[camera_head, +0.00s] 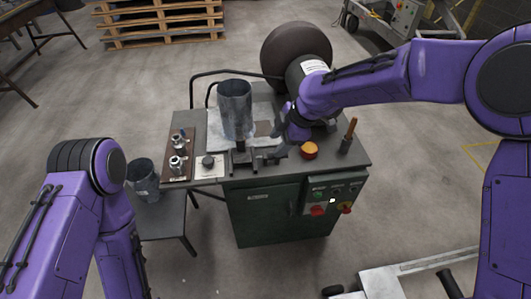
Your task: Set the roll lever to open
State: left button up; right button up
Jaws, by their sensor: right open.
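A green bench machine (280,212) stands in the middle of the view with a dark worktop. A lever with an orange-brown handle (350,131) stands nearly upright at the right of the worktop; I cannot tell for sure that it is the roll lever. My right gripper (279,148) reaches down over the worktop, open, between the grey metal cylinder (235,110) and the orange button (309,150). Its fingertips are small and partly lost against dark parts. My left arm is at the left, with its gripper out of view.
Metal fittings (177,163) stand on a brown board at the worktop's left. A second metal cylinder (143,178) stands on a low side table (165,218). Control buttons (317,210) are on the front panel. A wooden pallet (160,22) lies behind. Floor shows around the machine.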

aim_at(266, 159)
jog(key=x, duration=0.3)
jog(key=p+x, duration=0.1)
jog(key=x, duration=0.2)
jog(key=p+x, duration=0.1)
jog(key=x, duration=0.2)
jog(key=shift+s+d+f, duration=0.1)
jog(key=shift+d, duration=0.2)
jog(key=shift+a+f, duration=0.25)
jog(key=shift+f, duration=0.15)
grip_shut()
